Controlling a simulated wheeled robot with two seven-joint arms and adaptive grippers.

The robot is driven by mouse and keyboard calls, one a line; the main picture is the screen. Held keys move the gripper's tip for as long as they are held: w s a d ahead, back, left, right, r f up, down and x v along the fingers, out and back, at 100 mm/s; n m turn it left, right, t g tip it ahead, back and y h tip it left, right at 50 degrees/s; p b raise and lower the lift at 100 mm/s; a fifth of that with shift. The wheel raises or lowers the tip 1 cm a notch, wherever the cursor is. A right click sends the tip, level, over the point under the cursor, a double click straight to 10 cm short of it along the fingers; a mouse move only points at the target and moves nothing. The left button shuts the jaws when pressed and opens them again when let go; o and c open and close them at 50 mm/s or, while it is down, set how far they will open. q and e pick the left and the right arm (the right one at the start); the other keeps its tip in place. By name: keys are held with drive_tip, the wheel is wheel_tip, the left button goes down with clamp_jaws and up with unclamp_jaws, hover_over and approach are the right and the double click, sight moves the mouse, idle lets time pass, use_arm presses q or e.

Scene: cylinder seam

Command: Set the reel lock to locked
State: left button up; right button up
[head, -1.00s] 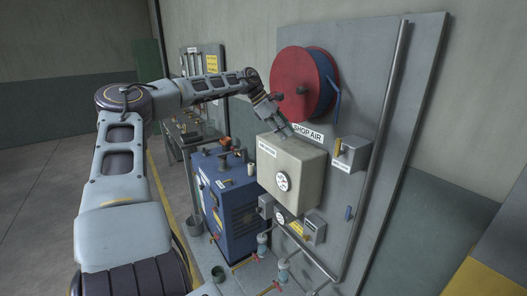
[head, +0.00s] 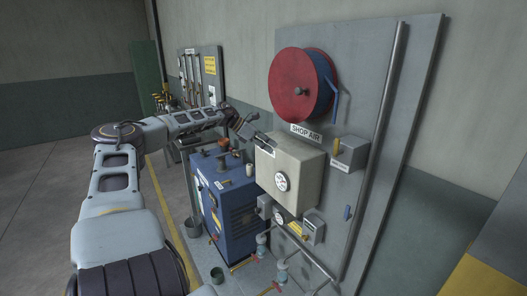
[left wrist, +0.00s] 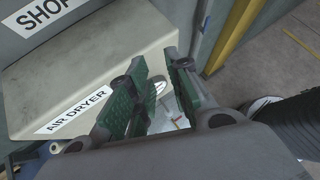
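The red and blue hose reel (head: 297,82) hangs on the grey panel. Below it, right of the SHOP AIR sign, a small grey box (head: 351,154) has an upright yellow handle (head: 337,146) on its left side. Its label is too small to read, so I cannot confirm it is the reel lock. My left gripper (head: 265,141) is by the upper left edge of the cream air dryer box, left of the yellow handle and apart from it. In the left wrist view its green-padded fingers (left wrist: 158,82) are apart with nothing held. My right gripper is not in view.
The cream air dryer box (head: 291,176) with a gauge juts out under the SHOP AIR sign (head: 306,133). A blue machine (head: 229,200) stands below left. A vertical pipe (head: 375,150) runs right of the grey box. Floor at the left is clear.

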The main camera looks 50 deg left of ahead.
use_arm(q)
drive_tip(key=shift+s+a+f+n+t, duration=0.1)
drive_tip(key=shift+a+f+n+t, duration=0.15)
drive_tip(key=shift+a+f+n, duration=0.45)
drive_tip(key=shift+s+a+f+n+t, duration=0.1)
drive_tip(key=shift+a+f+n+t, duration=0.25)
drive_tip(key=shift+f, duration=0.5)
drive_tip(key=shift+a, duration=0.1)
